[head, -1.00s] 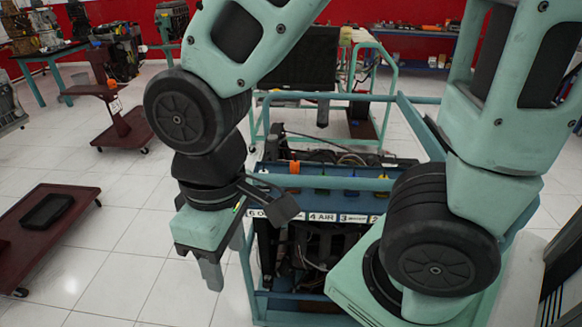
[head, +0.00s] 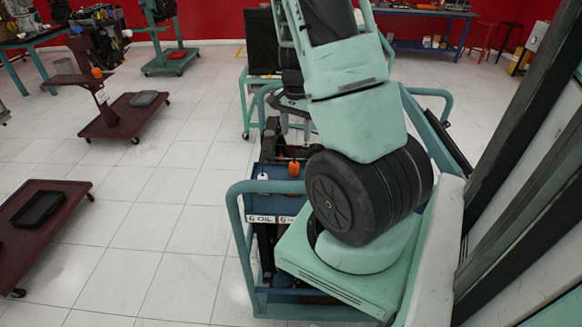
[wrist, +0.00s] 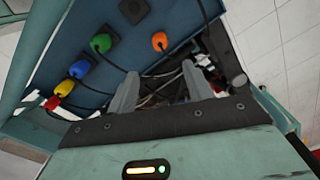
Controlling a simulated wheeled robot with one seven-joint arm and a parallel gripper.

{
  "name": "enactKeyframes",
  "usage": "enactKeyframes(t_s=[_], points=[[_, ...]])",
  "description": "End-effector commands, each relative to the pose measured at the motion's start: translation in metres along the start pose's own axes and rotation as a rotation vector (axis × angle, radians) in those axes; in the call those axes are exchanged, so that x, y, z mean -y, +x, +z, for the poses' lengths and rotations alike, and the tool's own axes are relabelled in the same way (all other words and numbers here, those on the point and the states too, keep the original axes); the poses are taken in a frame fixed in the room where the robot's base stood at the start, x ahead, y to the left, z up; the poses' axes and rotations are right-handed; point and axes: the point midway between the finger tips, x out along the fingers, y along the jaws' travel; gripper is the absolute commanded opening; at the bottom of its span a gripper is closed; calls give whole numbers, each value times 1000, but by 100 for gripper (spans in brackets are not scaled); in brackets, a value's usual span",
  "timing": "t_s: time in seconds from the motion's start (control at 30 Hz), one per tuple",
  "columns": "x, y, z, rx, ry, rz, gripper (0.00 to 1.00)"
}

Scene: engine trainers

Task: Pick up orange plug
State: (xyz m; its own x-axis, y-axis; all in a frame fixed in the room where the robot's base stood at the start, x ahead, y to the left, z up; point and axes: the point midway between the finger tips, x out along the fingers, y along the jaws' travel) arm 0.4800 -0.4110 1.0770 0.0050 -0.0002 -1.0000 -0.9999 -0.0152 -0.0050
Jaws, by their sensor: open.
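In the wrist view an orange plug (wrist: 160,40) with a cable stands at the edge of the blue panel (wrist: 85,100), just beyond my fingertips.
Green (wrist: 101,43), blue (wrist: 79,68), yellow (wrist: 65,87) and red (wrist: 52,102) plugs line the panel. Cables and engine parts lie behind my fingers. The cart's teal rail (head: 236,205) surrounds the panel. Open floor is on the left, with dark red dollies (head: 60,235).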

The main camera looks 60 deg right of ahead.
Motion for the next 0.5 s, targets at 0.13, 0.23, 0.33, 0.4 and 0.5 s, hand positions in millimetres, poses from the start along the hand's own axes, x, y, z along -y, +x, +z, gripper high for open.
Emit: enactKeyframes(t_s=[0.13,0.23,0.33,0.4,0.5], points=[[-2,33,1,4,3,4,51],[-1,52,1,4,0,3,51],[-1,66,1,2,-1,2,51],[0,72,1,2,-2,1,51],[0,78,1,1,-3,0,51]])
